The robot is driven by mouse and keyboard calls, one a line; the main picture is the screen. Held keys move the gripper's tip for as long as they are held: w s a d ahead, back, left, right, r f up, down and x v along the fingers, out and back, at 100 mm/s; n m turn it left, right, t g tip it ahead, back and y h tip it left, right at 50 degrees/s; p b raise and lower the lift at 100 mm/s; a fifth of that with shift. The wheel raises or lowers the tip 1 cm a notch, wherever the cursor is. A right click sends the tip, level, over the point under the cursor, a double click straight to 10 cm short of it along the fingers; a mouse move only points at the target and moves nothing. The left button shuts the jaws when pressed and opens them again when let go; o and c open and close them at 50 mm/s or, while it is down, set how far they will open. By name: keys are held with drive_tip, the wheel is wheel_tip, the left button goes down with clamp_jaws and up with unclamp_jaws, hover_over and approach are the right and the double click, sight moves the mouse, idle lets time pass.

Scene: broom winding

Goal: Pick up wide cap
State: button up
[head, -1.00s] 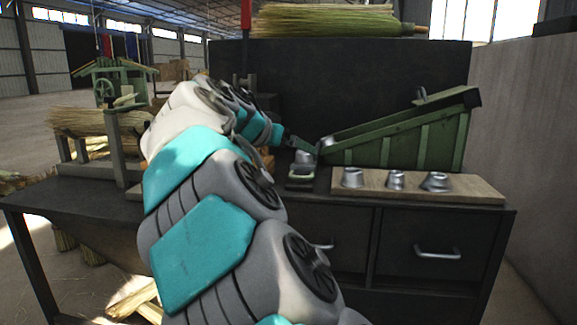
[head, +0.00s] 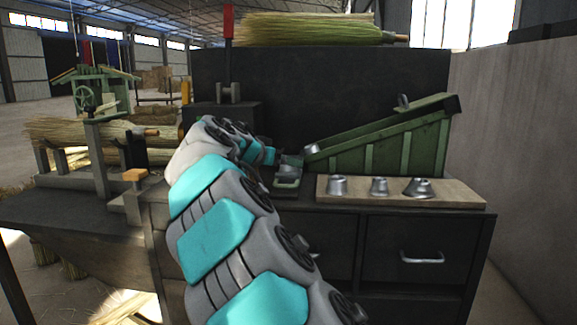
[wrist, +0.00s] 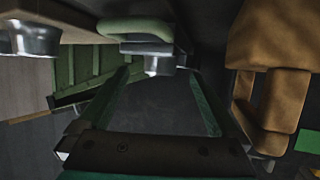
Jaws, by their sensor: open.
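Three silver caps stand on a wooden board in the head view: a left cap (head: 337,185), a narrower middle cap (head: 379,186) and a low, wide-flared cap (head: 419,188) at the right. Another silver cap (head: 290,164) sits at a small green holder (head: 287,183) left of the board; its width is hard to tell. My gripper is close to this holder, mostly hidden by my arm in the head view. In the wrist view my gripper (wrist: 159,76) is open, fingers spread with nothing between them. A silver cap (wrist: 158,65) under the green loop shows beyond the fingertips.
A sloping green chute (head: 385,145) stands behind the wooden board (head: 455,194), with a silver piece (head: 312,151) at its low end. A dark back panel (head: 330,85) rises behind. Broom straw (head: 80,130) lies on a rack at left. Drawers (head: 420,250) are below the bench top.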

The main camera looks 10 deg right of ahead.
drive_tip(key=x, duration=0.3)
drive_tip(key=shift+f, duration=0.15)
drive_tip(key=shift+s, duration=0.1)
drive_tip(key=c, duration=1.4)
